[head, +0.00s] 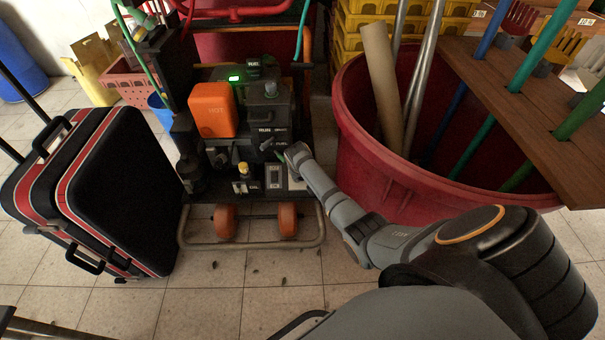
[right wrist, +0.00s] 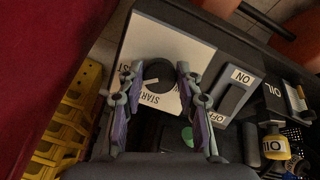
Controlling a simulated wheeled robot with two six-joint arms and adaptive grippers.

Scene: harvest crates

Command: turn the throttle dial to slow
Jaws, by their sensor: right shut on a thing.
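The throttle dial (right wrist: 158,72) is a black round knob with a white pointer line, on a white plate (right wrist: 150,38) in the right wrist view. The pointer aims toward the lower left of that view. The word START shows beside the knob; other lettering at the plate's left is partly hidden by a finger. My right gripper (right wrist: 159,76) is shut on the dial, one finger on each side. In the head view my right gripper (head: 292,154) reaches down to the machine's right front and hides the dial. My left gripper is not in view.
Next to the dial plate is a grey ON switch (right wrist: 233,97). A yellow-topped OIL cap (right wrist: 275,145) stands farther right. The machine carries an orange tank (head: 212,110).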

